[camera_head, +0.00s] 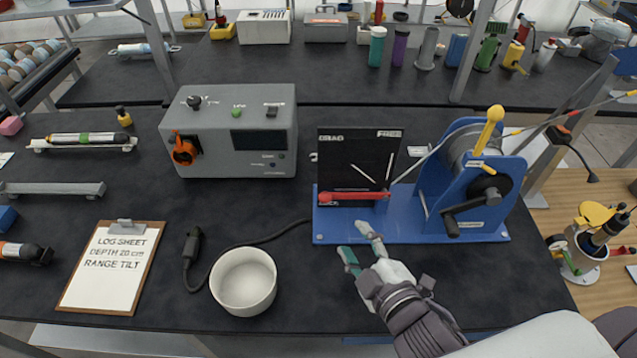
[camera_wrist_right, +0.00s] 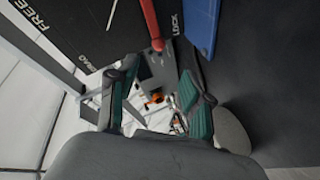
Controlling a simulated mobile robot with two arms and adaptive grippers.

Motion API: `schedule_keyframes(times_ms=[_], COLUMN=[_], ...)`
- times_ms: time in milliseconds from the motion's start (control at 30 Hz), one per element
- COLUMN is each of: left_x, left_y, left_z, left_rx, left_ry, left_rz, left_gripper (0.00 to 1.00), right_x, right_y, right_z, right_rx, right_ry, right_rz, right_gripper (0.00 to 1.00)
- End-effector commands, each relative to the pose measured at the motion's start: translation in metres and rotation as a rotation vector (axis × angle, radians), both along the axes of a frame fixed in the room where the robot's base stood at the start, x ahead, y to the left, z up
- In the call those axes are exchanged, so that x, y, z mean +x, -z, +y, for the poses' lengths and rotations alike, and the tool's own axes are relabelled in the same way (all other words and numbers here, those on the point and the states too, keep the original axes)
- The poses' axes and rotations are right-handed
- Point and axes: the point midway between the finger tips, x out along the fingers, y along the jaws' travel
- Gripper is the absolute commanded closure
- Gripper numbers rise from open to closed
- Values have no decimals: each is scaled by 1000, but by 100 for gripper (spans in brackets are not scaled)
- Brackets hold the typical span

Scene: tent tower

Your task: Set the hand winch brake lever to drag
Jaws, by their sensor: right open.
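The blue hand winch (camera_head: 472,170) stands at the right of the bench, with a black crank handle and a yellow-knobbed handle. Its black panel (camera_head: 350,160) reads DRAG at upper left and FREE at upper right. The red brake lever (camera_head: 352,196) lies almost level along the panel's bottom, pointing left. In the right wrist view the lever (camera_wrist_right: 151,25) lies beside the word LOCK. My right gripper (camera_head: 359,243) is open and empty in front of the blue base, below the lever and apart from it. My left gripper is not in view.
A grey control box (camera_head: 235,135) stands left of the panel. A white bowl (camera_head: 243,281), a black cable (camera_head: 255,242) and a clipboard (camera_head: 112,268) lie to the front left. The bench between box and bowl is mostly clear.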

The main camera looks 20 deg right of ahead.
Motion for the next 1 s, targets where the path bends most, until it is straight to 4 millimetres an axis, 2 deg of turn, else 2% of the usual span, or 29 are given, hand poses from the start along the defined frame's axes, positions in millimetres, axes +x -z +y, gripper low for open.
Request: schedule_keyframes(times_ms=[133, 300, 433, 567, 700, 833, 1000], left_x=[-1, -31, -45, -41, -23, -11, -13], left_y=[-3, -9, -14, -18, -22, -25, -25], left_z=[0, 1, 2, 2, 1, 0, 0], left_rx=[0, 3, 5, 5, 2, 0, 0], left_ry=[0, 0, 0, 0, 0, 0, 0], left_rz=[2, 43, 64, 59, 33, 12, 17], left_gripper=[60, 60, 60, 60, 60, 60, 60], right_x=[9, 38, 66, 92, 114, 126, 133], right_y=[0, 6, 13, 21, 27, 31, 34], right_z=[1, 4, 7, 9, 12, 13, 14], right_rx=[-2, -2, -3, -1, -1, 0, 0], right_ry=[-2, -1, -1, 0, -1, -2, -1], right_rz=[-5, -5, -4, -1, -2, -1, 0], right_gripper=[50, 50, 50, 50, 50, 50, 50])
